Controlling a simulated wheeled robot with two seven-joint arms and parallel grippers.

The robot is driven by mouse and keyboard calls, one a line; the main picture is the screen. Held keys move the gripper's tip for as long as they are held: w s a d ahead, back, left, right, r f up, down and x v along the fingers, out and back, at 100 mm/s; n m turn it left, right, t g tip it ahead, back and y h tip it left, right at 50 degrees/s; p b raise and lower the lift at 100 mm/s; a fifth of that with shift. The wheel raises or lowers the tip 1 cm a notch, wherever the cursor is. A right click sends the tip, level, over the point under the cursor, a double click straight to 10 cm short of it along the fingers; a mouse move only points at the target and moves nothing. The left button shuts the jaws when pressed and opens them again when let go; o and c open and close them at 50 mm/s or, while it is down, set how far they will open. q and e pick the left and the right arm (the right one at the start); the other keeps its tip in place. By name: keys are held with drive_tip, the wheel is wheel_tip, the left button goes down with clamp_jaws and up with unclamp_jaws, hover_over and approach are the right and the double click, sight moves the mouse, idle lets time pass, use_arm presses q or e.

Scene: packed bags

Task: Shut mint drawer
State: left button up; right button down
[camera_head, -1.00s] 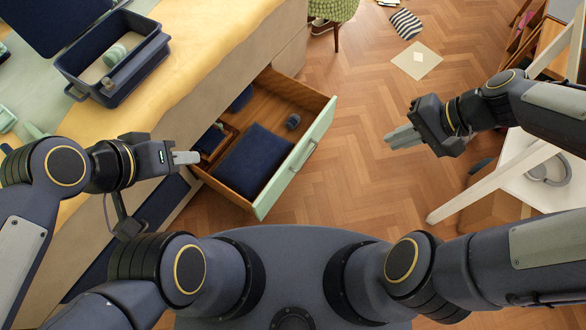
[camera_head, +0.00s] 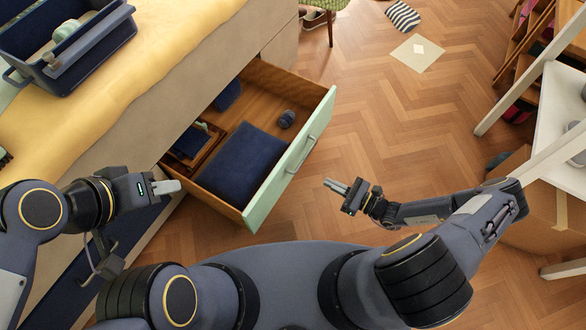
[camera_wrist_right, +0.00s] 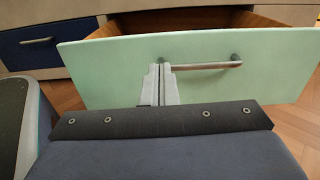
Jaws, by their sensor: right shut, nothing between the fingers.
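The mint drawer (camera_head: 291,164) stands pulled out from the wooden bed base, its mint front facing right and its inside showing. It holds a folded navy cloth (camera_head: 240,163), a small dark rolled item (camera_head: 287,118) and other navy items. My right gripper (camera_head: 334,184) is shut and empty, a short way to the right of the drawer front. In the right wrist view its fingers (camera_wrist_right: 161,82) point at the mint front (camera_wrist_right: 120,68), overlapping it just left of the metal handle (camera_wrist_right: 205,66); contact cannot be told. My left gripper (camera_head: 168,187) is left of the drawer, its fingers looking closed together.
A navy bin (camera_head: 78,55) sits on the yellow bedspread (camera_head: 150,68). At the right are a white-legged table (camera_head: 515,91) and a cardboard box (camera_head: 545,203). A pale mat (camera_head: 417,54) lies on the parquet floor (camera_head: 385,120), which is clear right of the drawer.

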sight(286, 161)
drive_tip(key=b+x, duration=0.1)
drive_tip(key=x, duration=0.3)
drive_tip(key=b+x, duration=0.1)
drive_tip(key=x, duration=0.9)
drive_tip(key=shift+w+f+b, duration=0.1)
drive_tip(key=shift+f+b, duration=0.15)
drive_tip(key=shift+b, duration=0.15)
